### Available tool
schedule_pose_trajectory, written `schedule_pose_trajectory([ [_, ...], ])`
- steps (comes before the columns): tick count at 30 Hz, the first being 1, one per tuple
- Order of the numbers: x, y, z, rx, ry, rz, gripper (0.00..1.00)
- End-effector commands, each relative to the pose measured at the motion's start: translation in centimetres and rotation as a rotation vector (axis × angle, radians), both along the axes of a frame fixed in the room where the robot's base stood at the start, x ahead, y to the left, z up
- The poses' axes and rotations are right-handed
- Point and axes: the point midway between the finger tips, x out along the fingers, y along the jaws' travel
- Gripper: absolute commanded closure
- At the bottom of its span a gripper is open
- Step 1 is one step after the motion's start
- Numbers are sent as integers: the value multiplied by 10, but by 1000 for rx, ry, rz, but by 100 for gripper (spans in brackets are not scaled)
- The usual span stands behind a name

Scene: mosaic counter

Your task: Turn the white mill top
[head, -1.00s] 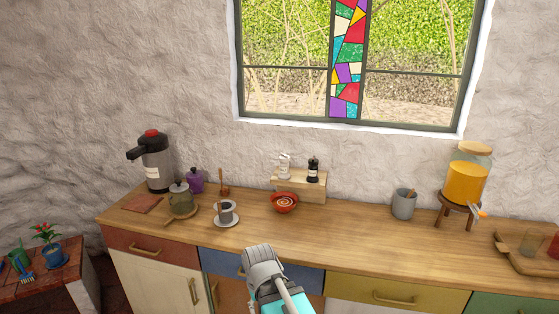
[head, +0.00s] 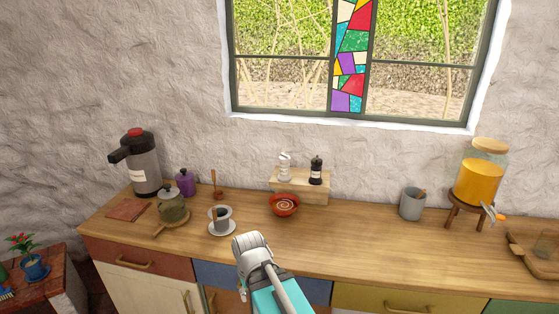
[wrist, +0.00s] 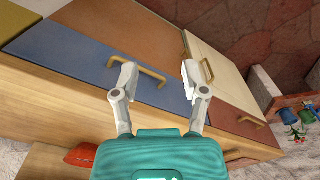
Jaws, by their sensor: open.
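The white mill (head: 284,166) stands upright on a small wooden riser (head: 311,194) at the back of the counter, left of a black mill (head: 316,170). The white mill's top is small in the head view, and it does not show in the wrist view. My arm reaches up from the bottom of the head view, in front of the counter. My gripper (wrist: 157,80) shows in the wrist view with its two fingers apart and nothing between them. It is well short of the mill, in front of the blue drawer (wrist: 90,50).
A red bowl (head: 284,206) sits in front of the riser. A cup on a saucer (head: 222,228), a teapot (head: 172,208) and a dispenser (head: 143,165) stand to the left. A grey crock (head: 412,204) and a glass jar (head: 477,180) stand right. Counter between bowl and crock is clear.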

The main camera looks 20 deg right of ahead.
Motion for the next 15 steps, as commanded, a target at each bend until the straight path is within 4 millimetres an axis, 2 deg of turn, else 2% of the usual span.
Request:
schedule_pose_trajectory([
  [6, 0, 0, 0, 0, 0, 0, 43],
  [12, 5, -5, 0, -13, -18, 9, 6],
  [13, 8, -7, 0, -20, -26, 13, 2],
  [15, 16, -17, 0, -43, -55, 26, 2],
])
